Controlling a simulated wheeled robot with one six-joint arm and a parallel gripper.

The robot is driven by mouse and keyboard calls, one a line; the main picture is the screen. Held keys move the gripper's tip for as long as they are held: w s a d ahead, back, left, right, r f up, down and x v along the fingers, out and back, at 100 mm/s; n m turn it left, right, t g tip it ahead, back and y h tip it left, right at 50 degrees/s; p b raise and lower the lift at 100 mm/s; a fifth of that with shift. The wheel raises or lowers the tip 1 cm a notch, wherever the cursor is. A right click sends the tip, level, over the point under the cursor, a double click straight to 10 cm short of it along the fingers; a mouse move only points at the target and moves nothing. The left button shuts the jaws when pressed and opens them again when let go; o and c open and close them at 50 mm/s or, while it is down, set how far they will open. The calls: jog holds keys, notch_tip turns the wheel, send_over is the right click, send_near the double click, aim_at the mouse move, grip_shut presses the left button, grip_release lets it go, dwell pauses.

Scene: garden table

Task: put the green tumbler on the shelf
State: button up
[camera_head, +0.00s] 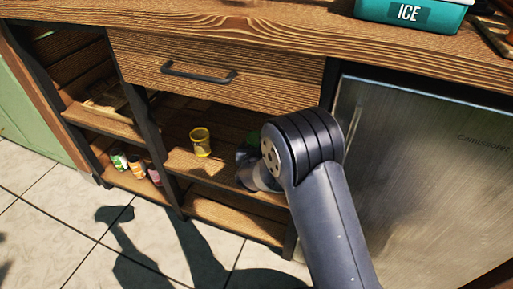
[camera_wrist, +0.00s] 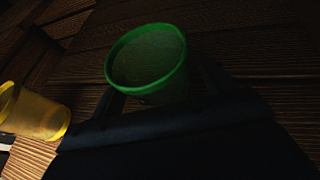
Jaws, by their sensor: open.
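The green tumbler (camera_wrist: 150,62) is in the middle of the wrist view, its round mouth facing the camera, over dark wooden boards. In the head view, only a green patch of it (camera_head: 246,154) shows inside the open shelf (camera_head: 190,162) under the drawer, beside my arm. My gripper (camera_wrist: 163,85) is open, with dark fingers on either side of the tumbler's lower part. I cannot tell whether they touch it. The tumbler's base is hidden by my gripper. In the head view my gripper is mostly hidden behind my arm.
A yellow tumbler (camera_head: 201,142) stands on the same shelf, to the left; it also shows in the wrist view (camera_wrist: 36,112). A drawer (camera_head: 215,70) is above, a metal fridge (camera_head: 425,170) to the right. Small jars (camera_head: 136,166) stand on a lower left shelf.

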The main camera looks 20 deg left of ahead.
jog(key=p+v, duration=0.3)
jog(key=v, duration=0.9)
jog(key=shift+r, duration=0.2)
jog(key=b+x, duration=0.1)
jog(key=x, duration=0.3)
jog(key=b+x, duration=0.1)
jog(key=x, duration=0.3)
jog(key=b+x, duration=0.1)
jog(key=x, duration=0.3)
jog(key=shift+w+f+b, duration=0.1)
jog(key=shift+f+b, duration=0.2)
jog(key=shift+f, duration=0.05)
jog(key=shift+r+p, duration=0.3)
jog(key=shift+f, duration=0.1)
